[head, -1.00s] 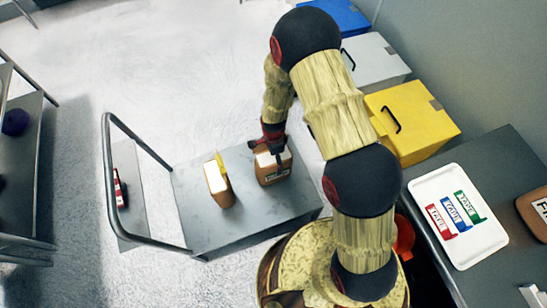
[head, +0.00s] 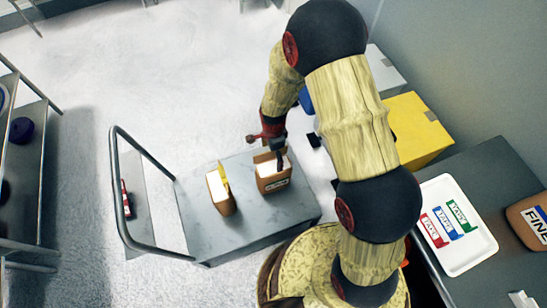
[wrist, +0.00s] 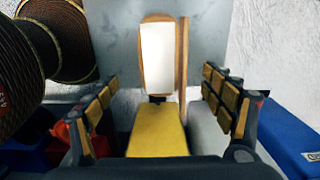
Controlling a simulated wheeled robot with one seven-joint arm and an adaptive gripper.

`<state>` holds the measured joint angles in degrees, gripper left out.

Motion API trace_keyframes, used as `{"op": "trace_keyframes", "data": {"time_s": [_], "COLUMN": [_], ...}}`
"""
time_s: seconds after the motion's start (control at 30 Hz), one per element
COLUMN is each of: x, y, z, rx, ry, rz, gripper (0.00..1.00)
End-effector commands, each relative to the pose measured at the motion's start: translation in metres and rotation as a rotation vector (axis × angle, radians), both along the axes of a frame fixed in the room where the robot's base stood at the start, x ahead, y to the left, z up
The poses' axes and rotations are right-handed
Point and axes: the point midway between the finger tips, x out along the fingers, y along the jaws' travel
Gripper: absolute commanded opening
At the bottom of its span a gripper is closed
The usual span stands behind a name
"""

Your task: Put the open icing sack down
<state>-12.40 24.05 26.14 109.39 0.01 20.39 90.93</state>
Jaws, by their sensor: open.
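The open icing sack (head: 273,184) is a brown bag with a white top and a dark label. It stands upright on the grey cart top (head: 246,228), near the cart's right end. My gripper (head: 267,148) is right above it, with one finger spread out to the left and a dark finger in front of the sack's top. In the wrist view the fingers of my gripper (wrist: 160,82) are wide apart. The sack's white top (wrist: 157,58) shows between and beyond them, with a gap on each side. The sack's lower part is hidden there.
A second brown sack (head: 217,204) with a yellow strip stands left of it on the cart. The cart's handle (head: 120,180) rises at the left. Yellow (head: 418,125) and white (head: 384,72) bins are at the right, beside a counter with a white tray (head: 477,250).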

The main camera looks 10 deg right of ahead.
Motion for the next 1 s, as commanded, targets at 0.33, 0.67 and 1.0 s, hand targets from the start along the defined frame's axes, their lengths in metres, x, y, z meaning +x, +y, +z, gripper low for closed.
{"op": "trace_keyframes", "data": {"time_s": [0.33,0.67,1.0], "x": [0.005,0.004,-0.039], "y": [-0.002,-0.026,-0.056], "z": [0.027,0.158,0.282], "rx": [0.004,-0.001,-0.061], "ry": [-0.020,-0.134,-0.254], "rz": [0.037,0.338,0.679], "gripper": [0.82,0.82,0.82]}}
